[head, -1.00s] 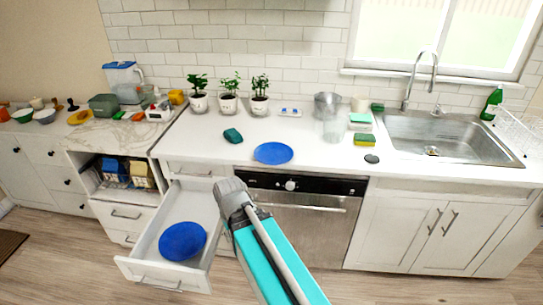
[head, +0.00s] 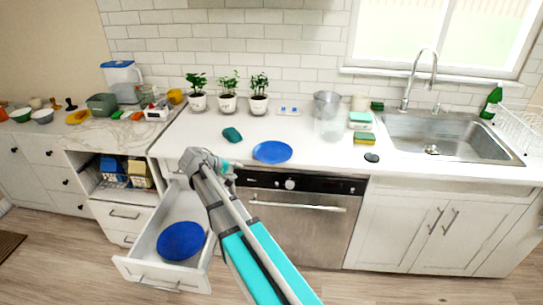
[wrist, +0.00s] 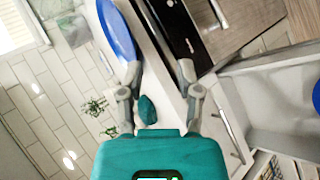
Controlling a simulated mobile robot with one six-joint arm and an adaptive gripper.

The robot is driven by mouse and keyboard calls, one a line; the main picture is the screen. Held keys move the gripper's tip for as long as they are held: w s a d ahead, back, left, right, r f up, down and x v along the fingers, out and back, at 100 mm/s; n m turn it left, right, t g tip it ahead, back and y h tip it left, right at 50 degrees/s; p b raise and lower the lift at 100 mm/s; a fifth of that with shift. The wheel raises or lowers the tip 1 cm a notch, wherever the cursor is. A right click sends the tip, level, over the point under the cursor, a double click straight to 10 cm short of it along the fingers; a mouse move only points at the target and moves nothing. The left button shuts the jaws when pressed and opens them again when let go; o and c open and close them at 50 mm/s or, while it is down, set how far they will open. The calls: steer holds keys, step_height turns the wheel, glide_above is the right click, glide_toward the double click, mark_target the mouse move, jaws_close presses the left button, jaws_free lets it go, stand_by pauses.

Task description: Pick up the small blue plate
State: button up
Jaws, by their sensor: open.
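One blue plate (head: 272,151) lies flat on the white counter above the dishwasher. Another blue plate (head: 181,241) lies in the open drawer below; which is the smaller is hard to tell. My gripper (head: 236,168) is just left of the counter plate, by the counter's front edge, and partly hidden by my wrist. In the wrist view my gripper (wrist: 158,72) has its fingers apart with nothing held. The counter plate (wrist: 118,30) shows beyond the left finger, and the drawer plate (wrist: 316,97) is cut off at the right edge.
A teal sponge-like item (head: 232,135) lies on the counter left of the counter plate. Potted plants (head: 228,101) stand behind, by the wall. The pulled-out drawer (head: 145,271) juts into the room below. A clear container (head: 327,118) and the sink (head: 450,140) are to the right.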

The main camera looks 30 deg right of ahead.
steer(key=shift+n+t+h, duration=0.3)
steer(key=shift+t+h, duration=0.1)
steer(key=shift+h, duration=0.5)
steer(key=w+r, duration=0.1)
steer(key=w, duration=0.1)
steer(key=w+r, duration=0.1)
steer(key=w, duration=0.1)
steer(key=shift+w+r, duration=0.1)
steer(key=shift+r, duration=0.2)
steer(key=b+x, duration=0.4)
steer(key=x, duration=0.4)
steer(key=shift+d+f, duration=0.15)
steer(key=shift+d, duration=0.25)
